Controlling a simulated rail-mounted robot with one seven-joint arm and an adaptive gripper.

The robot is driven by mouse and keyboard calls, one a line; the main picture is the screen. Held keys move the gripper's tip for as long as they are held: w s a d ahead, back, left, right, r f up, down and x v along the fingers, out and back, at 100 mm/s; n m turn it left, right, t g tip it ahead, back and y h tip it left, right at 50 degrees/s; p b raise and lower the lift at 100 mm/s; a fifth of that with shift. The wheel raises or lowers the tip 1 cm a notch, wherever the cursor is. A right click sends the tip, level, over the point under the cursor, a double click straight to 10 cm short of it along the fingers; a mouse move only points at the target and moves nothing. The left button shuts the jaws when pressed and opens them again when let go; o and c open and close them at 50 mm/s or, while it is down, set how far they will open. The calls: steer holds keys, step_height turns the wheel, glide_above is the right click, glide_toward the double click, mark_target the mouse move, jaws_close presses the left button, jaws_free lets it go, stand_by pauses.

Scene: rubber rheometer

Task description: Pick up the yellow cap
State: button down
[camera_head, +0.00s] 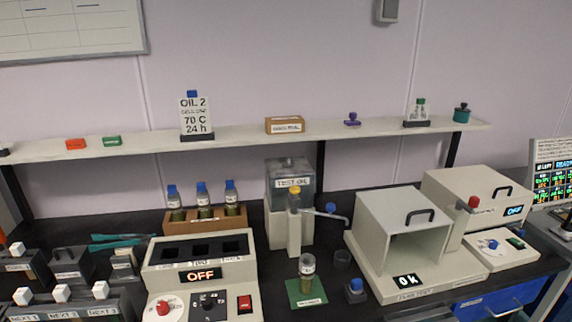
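A small yellow cap (295,189) sits on top of a narrow upright cream post at the front of the TEST OIL unit (290,183), near the middle of the bench. It is the only clearly yellow cap that I see. My gripper is not in view, so its place relative to the cap does not show.
A lever with a blue knob (330,208) sticks out right of the post. An open jar (307,266) stands on a green mat (297,291) in front. A rack (181,226) with several blue-capped bottles stands left, and an open-fronted box (405,220) right.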

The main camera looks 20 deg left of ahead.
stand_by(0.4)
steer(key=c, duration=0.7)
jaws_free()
